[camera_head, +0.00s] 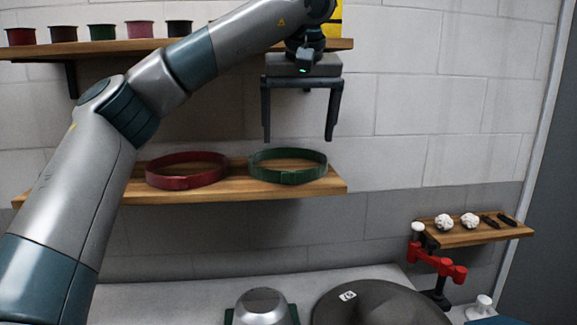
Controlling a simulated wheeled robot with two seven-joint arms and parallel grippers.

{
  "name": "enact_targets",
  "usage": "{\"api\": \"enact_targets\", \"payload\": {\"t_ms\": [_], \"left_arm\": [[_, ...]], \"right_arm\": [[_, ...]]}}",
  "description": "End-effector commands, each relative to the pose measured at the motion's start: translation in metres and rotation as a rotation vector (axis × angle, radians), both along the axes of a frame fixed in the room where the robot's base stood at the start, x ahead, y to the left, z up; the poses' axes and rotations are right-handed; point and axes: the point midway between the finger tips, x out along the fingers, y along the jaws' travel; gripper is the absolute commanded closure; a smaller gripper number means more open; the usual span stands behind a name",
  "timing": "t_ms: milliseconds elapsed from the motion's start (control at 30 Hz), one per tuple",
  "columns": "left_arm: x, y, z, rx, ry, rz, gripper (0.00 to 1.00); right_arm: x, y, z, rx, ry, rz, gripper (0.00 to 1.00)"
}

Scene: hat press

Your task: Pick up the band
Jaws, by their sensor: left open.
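Two bands lie on the lower wooden shelf: a red band (187,183) on the left and a green band (288,177) on the right. Both are hoops lying flat, side by side. My left gripper (298,138) is open, pointing down in front of the wall, with nothing between its fingers. It appears above the green band and apart from it. How far it is from the band in depth I cannot tell. My left arm crosses the left of the view and hides the left part of the lower shelf. My right gripper is not in view.
An upper shelf (100,47) holds several coloured rolls. Below are a dark hat (375,305), a silver dome (262,305) and a red clamp (437,262). A small shelf (480,236) holds white and black items.

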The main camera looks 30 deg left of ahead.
Motion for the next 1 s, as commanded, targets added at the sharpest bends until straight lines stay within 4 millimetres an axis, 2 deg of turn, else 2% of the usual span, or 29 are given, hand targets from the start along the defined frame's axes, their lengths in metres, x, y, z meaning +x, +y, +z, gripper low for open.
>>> {"api": "enact_targets", "payload": {"t_ms": [200,400,800,1000], "left_arm": [[0.01,0.009,-0.032,0.001,0.004,0.0,0.12],[0.017,0.013,-0.051,0.001,0.0,0.0,0.12],[0.018,0.013,-0.055,0.001,-0.001,0.0,0.12],[0.02,0.018,-0.064,0.002,0.002,0.001,0.12]], "right_arm": [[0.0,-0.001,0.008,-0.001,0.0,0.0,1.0],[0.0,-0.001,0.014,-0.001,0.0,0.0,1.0],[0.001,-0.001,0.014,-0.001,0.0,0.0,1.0],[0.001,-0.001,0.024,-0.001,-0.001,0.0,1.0]]}}
